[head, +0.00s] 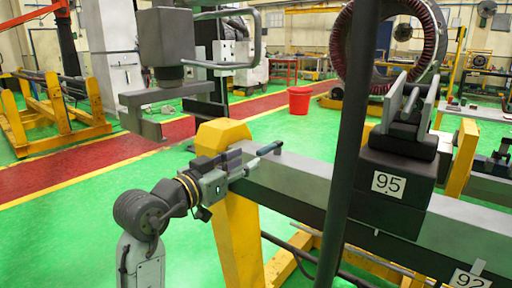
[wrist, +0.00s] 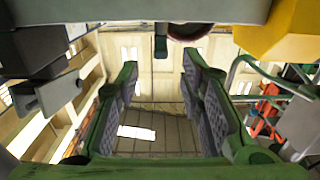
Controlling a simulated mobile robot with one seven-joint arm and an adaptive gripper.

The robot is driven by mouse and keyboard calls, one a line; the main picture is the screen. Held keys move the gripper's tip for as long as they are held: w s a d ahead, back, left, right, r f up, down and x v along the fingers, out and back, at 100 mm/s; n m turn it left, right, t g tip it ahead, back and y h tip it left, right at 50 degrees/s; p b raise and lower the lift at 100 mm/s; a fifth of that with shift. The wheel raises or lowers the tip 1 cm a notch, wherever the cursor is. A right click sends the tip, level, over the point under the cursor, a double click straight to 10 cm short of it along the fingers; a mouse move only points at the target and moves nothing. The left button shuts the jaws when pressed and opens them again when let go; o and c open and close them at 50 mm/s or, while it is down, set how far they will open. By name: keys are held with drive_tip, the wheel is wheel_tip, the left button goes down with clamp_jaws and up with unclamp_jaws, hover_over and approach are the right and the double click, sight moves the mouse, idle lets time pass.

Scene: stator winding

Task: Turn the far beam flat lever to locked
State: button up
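The long grey beam (head: 300,185) runs from its yellow end post (head: 240,235) toward the lower right in the head view. A short rod with a dark teal grip (head: 268,149) lies at the beam's near-left end; it looks like a flat lever, but I cannot tell its setting. My gripper (head: 236,163) is at that beam end, close beside the rod; contact cannot be made out. In the wrist view, my gripper's (wrist: 160,75) two padded fingers stand apart, with only distant background visible between them. The lever is not clearly seen there.
A black block marked 95 (head: 388,183) sits on the beam, with a clamp-like fixture on top. A dark vertical post (head: 349,130) crosses the head view. A grey machine head (head: 165,50) hangs at upper left. A red bucket (head: 299,100) stands on the green floor behind.

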sight(258, 154)
drive_tip(key=p+x, duration=0.2)
drive_tip(key=x, duration=0.6)
drive_tip(key=shift+w+d, duration=0.15)
drive_tip(key=shift+w, duration=0.1)
drive_tip(key=shift+c, duration=0.5)
clamp_jaws()
